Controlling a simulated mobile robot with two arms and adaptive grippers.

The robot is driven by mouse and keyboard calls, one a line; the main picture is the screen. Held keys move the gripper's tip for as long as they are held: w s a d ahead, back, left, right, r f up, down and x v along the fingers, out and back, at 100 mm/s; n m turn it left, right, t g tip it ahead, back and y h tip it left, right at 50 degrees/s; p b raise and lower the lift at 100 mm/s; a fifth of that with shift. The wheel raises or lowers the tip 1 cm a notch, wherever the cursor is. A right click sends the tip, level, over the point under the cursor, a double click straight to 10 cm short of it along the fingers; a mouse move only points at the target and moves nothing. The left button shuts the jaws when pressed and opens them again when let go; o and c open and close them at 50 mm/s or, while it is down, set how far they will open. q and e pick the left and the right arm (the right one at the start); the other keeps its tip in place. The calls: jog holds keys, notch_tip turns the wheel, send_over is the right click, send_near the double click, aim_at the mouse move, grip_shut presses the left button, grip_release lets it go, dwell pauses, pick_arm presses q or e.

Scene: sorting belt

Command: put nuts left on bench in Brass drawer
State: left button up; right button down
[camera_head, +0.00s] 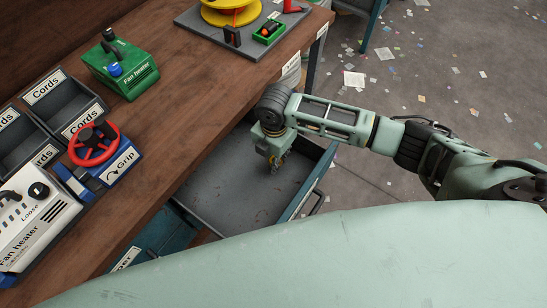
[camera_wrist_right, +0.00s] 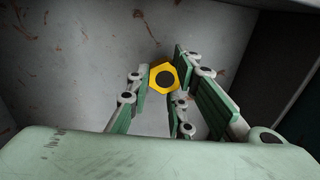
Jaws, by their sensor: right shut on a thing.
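A yellow hexagonal nut (camera_wrist_right: 164,79) with a dark hole sits between the fingers of my right gripper (camera_wrist_right: 157,95) in the right wrist view. The right gripper also shows in the head view (camera_head: 275,165), pointing down inside or just above an open grey drawer (camera_head: 225,185) under the bench edge. In the head view the nut is too small to make out clearly. The drawer's floor has reddish scratches, and no other nuts show on it. The drawer's front label cannot be read. My left gripper is not in view.
The wooden bench (camera_head: 185,110) holds a green fan heater (camera_head: 122,70), a white fan heater (camera_head: 35,225), a red valve wheel (camera_head: 93,143), Cords bins (camera_head: 62,100) and a grey mat (camera_head: 262,45) with a yellow spool (camera_head: 230,12). Paper scraps litter the floor at right.

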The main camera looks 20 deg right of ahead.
jog(key=shift+f, duration=0.5)
jog(key=shift+f, duration=0.65)
jog(key=c, duration=1.6)
grip_release()
jog(key=shift+o, duration=0.2)
jog(key=shift+r, duration=0.1)
notch_tip(320, 180, up, 13)
jog(key=shift+p, duration=0.45)
